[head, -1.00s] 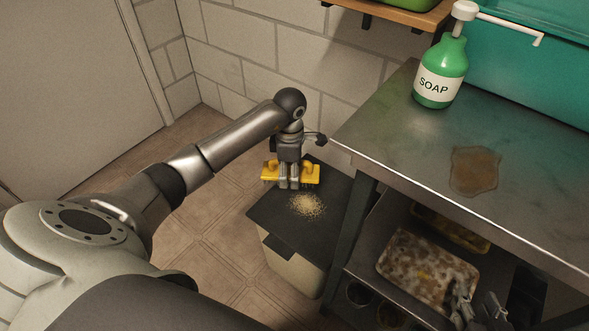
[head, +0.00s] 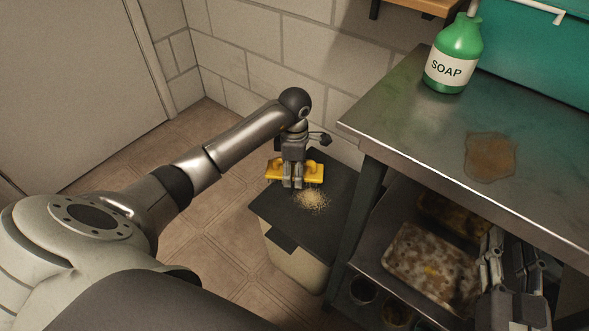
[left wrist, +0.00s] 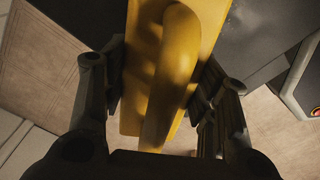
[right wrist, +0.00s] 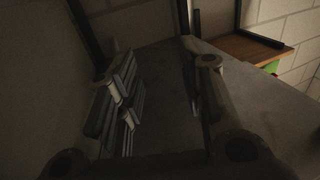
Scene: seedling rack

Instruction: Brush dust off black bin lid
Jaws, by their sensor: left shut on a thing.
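The black bin lid (head: 285,222) lies on a pale bin (head: 296,266) beside the metal bench. A pile of tan dust (head: 314,200) lies on the lid. My left gripper (head: 293,184) is shut on the handle of a yellow brush (head: 312,173), over the far part of the lid just behind the dust. The brush (left wrist: 205,20) also fills the middle of the left wrist view, its handle between the fingers. Whether its bristles touch the lid is hidden. My right gripper (head: 508,262) is open and empty by the bench's lower shelf; its fingers show apart in the right wrist view (right wrist: 160,95).
The metal bench (head: 425,125) stands right of the bin, carrying a green soap bottle (head: 456,50) and a brown stain (head: 490,157). A dirty tray (head: 428,268) sits on its lower shelf. The wall (head: 270,60) is close behind the bin. Tiled floor (head: 215,245) to the left is clear.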

